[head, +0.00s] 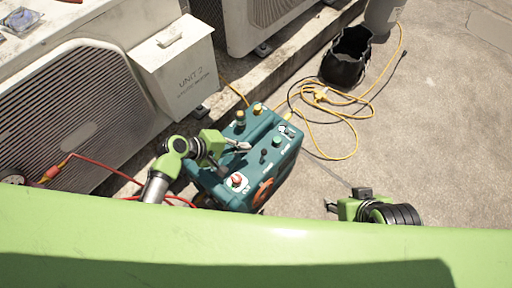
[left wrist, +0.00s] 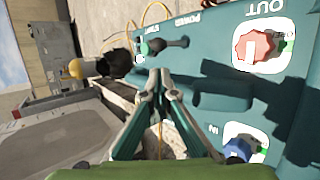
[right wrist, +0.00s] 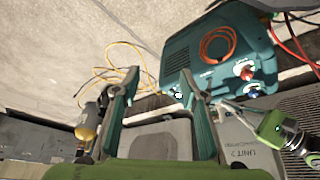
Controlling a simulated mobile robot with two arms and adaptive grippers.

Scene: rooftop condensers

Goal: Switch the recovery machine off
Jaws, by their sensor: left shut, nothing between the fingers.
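The teal recovery machine (head: 272,162) stands on the roof floor. Its panel has a black power switch (left wrist: 178,43), a green start button (left wrist: 155,45), a red knob (left wrist: 254,46) marked OUT and a blue knob (left wrist: 240,150) marked IN. My left gripper (head: 243,146) is over the panel, fingers shut and empty. In the left wrist view its fingertips (left wrist: 160,74) appear just below the power switch; whether they touch the machine I cannot tell. My right gripper (right wrist: 158,78) is open and empty, apart from the machine, which also shows in the right wrist view (right wrist: 180,62).
A yellow cable (head: 345,157) lies coiled on the floor beside a black bucket-like bag (head: 346,57). A condenser (head: 70,115) with a white UNIT 2 box (head: 180,75) stands at the left. A red hose (head: 100,163) runs there. The floor at the right is clear.

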